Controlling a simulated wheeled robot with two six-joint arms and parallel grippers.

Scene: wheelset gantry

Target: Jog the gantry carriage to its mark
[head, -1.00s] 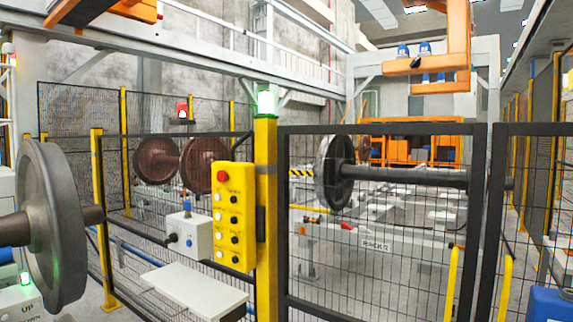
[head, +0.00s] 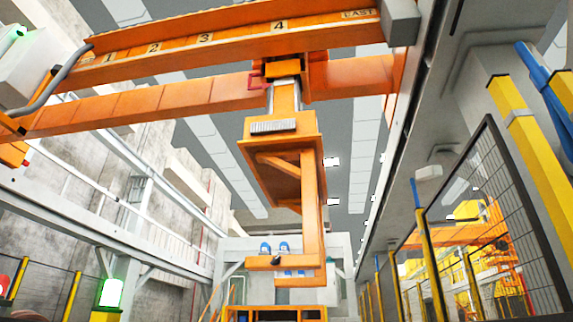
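The gantry carriage (head: 286,72) sits on the beams just below plate 4. I cannot tell exactly how it lines up with that plate. The yellow button box is out of view now. Neither of my grippers shows.
A green lamp (head: 112,292) glows on a post at lower left. A mesh fence panel (head: 480,190) and yellow posts stand at the right. A white portal frame (head: 232,262) stands behind the lifting frame. The floor is out of view.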

